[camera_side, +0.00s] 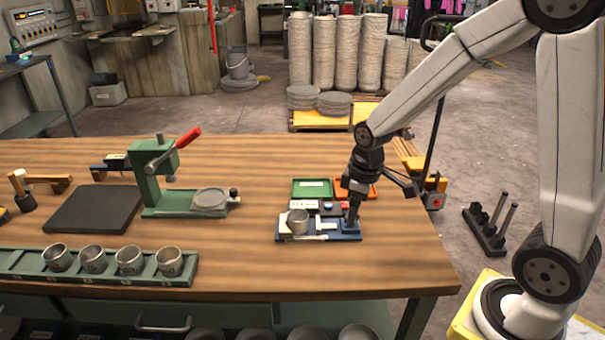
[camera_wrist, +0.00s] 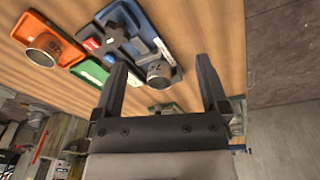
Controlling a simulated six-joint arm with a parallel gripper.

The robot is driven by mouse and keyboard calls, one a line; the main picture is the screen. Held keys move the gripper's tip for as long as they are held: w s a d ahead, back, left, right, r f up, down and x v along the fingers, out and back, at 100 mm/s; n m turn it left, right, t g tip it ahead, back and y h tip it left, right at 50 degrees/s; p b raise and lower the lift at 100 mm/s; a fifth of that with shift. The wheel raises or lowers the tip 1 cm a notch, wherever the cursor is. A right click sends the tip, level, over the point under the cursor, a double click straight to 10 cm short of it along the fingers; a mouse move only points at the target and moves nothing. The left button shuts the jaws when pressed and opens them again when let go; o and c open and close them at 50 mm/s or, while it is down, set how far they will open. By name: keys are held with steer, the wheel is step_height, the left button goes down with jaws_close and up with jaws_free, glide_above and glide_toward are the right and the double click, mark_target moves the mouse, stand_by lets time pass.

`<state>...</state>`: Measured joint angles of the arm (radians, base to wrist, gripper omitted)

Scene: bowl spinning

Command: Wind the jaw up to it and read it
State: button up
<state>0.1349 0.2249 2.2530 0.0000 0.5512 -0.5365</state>
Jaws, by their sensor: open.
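A blue measuring fixture (camera_side: 318,238) stands near the right end of the bench. A grey metal cup (camera_side: 298,222) sits on its left part, beside a pale jaw piece (camera_side: 326,226). My gripper (camera_side: 352,218) points down at the fixture's right end; this view does not show whether it touches. In the wrist view my gripper (camera_wrist: 162,62) has its two fingers wide apart with nothing held. The cup (camera_wrist: 160,76) appears between them, and a dark cross-shaped handle (camera_wrist: 118,38) lies up and left. The readout is too small to read.
Behind the fixture are a green tray (camera_side: 312,187) and an orange tray (camera_side: 368,193); a cup (camera_wrist: 42,48) sits in the orange one. A green press (camera_side: 155,175) with a red lever stands left. A green rack (camera_side: 100,275) holds several cups. Bare wood lies between.

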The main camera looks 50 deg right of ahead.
steer(key=w+d+n, duration=0.1)
steer(key=d, duration=0.1)
steer(key=w+d+n, duration=0.2)
steer(key=w+d+f+n+g, duration=0.1)
steer(key=w+d, duration=0.1)
steer(key=shift+f, duration=0.2)
steer(key=shift+f, duration=3.7)
jaws_close()
